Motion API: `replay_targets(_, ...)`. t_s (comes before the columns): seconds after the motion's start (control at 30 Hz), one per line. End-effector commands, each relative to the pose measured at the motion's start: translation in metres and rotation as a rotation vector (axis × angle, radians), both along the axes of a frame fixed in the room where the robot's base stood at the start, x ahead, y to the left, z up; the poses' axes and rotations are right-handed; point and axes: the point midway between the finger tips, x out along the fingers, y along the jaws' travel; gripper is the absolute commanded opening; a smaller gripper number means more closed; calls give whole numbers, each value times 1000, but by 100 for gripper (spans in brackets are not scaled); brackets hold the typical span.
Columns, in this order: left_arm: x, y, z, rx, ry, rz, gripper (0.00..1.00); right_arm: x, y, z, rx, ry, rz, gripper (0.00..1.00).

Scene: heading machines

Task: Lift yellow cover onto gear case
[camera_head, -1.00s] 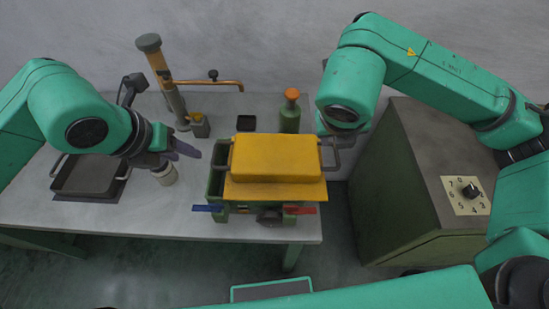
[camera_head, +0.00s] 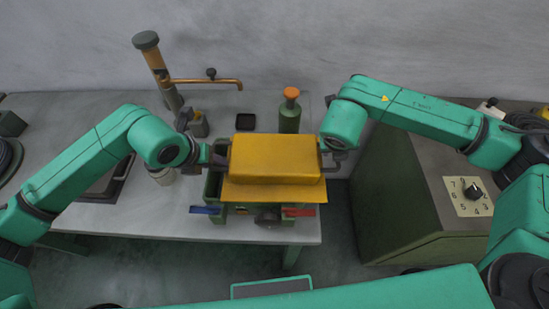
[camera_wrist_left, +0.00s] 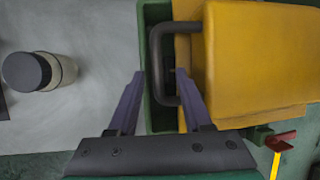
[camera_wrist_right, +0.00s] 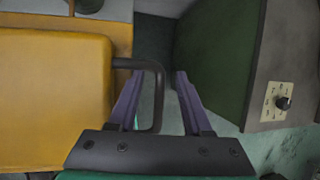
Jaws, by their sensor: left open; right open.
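The yellow cover (camera_head: 275,157) sits on the green gear case (camera_head: 213,184) at the table's front edge, with a dark handle on each side. My left gripper (camera_head: 218,156) is at the cover's left side. In the left wrist view its open fingers (camera_wrist_left: 158,80) straddle the outer bar of the left handle (camera_wrist_left: 158,68), without closing on it. My right gripper (camera_head: 333,150) is at the right side. In the right wrist view its open fingers (camera_wrist_right: 156,82) are on either side of the right handle's outer bar (camera_wrist_right: 158,95). The case interior is mostly hidden under the cover.
A green bottle with an orange cap (camera_head: 290,112) stands behind the cover. A copper-piped column (camera_head: 160,70) and a small dark tray (camera_head: 245,121) are at the back. A green cabinet with a dial (camera_head: 474,192) stands to the right. A blue lever (camera_head: 204,210) and red lever (camera_head: 299,212) stick out in front.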

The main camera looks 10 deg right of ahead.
Motion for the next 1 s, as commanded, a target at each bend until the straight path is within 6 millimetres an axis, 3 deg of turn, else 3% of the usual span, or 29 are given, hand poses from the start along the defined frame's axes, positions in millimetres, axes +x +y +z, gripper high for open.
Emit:
replay_targets(0.07, 0, 0, 0, 0, 0, 0, 50, 0, 0, 0, 0, 0, 0, 50)
replay_targets(0.2, 0, 0, 0, 0, 0, 0, 0, 0, 0, 0, 0, 0, 0, 0)
replay_targets(1.0, 0, 1, 0, 1, 2, 0, 0, 0, -1, 0, -1, -1, -2, 0)
